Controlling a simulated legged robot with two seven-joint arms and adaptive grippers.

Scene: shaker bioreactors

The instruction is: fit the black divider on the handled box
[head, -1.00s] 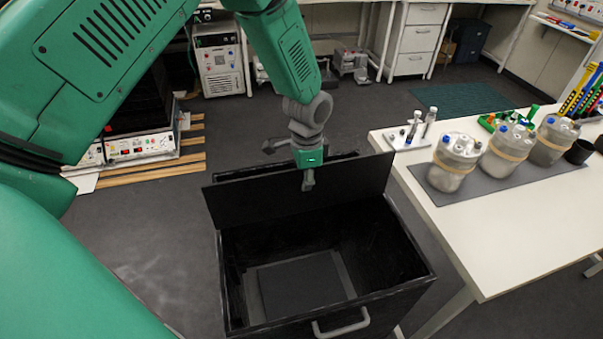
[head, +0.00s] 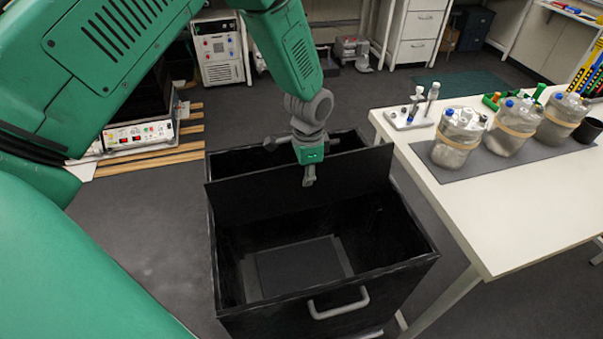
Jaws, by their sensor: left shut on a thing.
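The handled box (head: 318,318) is a black open-topped box in the middle of the head view, with a pale grey handle (head: 339,303) on its near wall. The black divider (head: 262,199) is a flat panel standing upright across the box, with its top above the rims. Its right end reaches past the right wall. My left gripper (head: 309,178) is shut on the divider's top edge near the middle. Whether the divider's lower edge touches the box walls or hangs just above them, I cannot tell. My right gripper is not in view.
A white table (head: 521,210) stands close on the right, with a grey mat (head: 446,172), several capped vessels (head: 459,137) and a small bottle rack (head: 409,117). Equipment on wooden slats (head: 150,163) is at the left. Floor left of the box is clear.

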